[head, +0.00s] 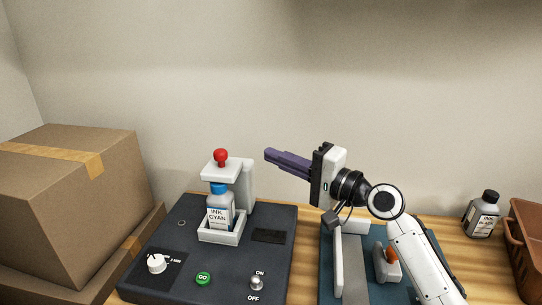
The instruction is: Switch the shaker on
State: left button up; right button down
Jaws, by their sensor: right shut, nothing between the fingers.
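The shaker (182,223) is a dark box with a white clamp (243,190) topped by a red knob (221,157). A bottle labelled INK CYAN (219,212), with a blue cap, stands upright in its white tray (222,238) under the clamp's top plate. A silver toggle switch (257,282) sits at the front right between the words ON and OFF; which way its lever points is hard to tell. My right gripper (267,155) has purple fingers, shut and empty, pointing left in the air above and right of the clamp. My left gripper is out of view.
A white dial (156,263) and green GO button (203,279) are left of the switch. Cardboard boxes (75,200) stand at left. A blue-based device (329,270) lies under my right arm. A dark-capped bottle (483,215) and brown basket (528,245) stand at right.

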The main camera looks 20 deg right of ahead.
aim_at(255, 280)
jog(key=k, duration=1)
